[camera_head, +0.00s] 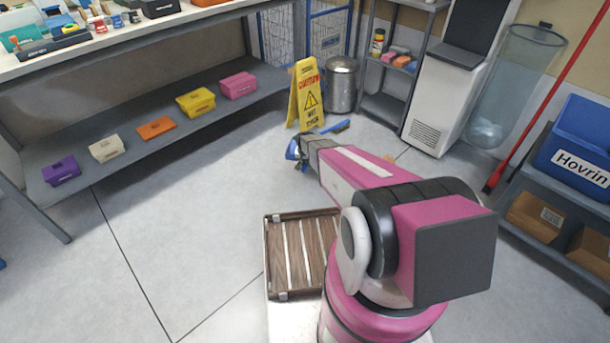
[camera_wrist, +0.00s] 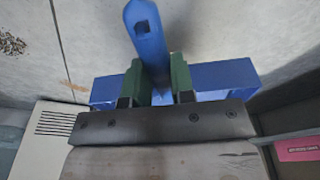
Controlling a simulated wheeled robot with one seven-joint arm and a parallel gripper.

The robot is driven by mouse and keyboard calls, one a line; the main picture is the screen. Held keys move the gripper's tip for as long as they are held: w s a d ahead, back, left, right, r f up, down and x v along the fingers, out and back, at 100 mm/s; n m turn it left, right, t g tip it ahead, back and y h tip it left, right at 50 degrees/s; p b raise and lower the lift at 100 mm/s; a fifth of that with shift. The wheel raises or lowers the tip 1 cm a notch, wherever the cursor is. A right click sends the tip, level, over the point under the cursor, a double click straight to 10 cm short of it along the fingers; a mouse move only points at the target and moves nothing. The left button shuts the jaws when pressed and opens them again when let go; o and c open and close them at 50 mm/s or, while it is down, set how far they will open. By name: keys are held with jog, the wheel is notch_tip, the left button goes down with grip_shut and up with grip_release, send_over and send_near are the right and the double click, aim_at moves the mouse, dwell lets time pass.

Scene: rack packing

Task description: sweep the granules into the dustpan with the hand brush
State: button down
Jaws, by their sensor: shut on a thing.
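My gripper (camera_wrist: 160,82) has green fingers shut on the handle of a blue tool, which I take for the hand brush (camera_wrist: 148,35). The handle has a hole at its end, and a wide blue head (camera_wrist: 225,76) spreads across behind the fingers. In the camera_head view, blue parts of it (camera_head: 338,127) show beside the wrist, low over the floor near the yellow sign. A patch of small dark granules (camera_wrist: 11,43) lies on the floor at the upper left of the wrist view, apart from the tool. I cannot make out a separate dustpan.
A yellow wet-floor sign (camera_head: 306,94) and a metal bin (camera_head: 342,84) stand behind the gripper. A white cabinet (camera_head: 450,95) and a grey shelf (camera_head: 385,108) stand against the back wall. A workbench (camera_head: 110,52) lines the left.

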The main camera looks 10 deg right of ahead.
jog(key=shift+s+a+f, duration=0.1)
jog(key=shift+s+f, duration=0.05)
jog(key=shift+f, duration=2.75)
jog(key=shift+s+a+f, duration=0.1)
jog(key=shift+s+f, duration=0.1)
jog(key=shift+f, duration=2.75)
jog(key=shift+s+f, duration=0.15)
jog(key=shift+f, duration=3.7)
jog(key=c, duration=0.9)
grip_release()
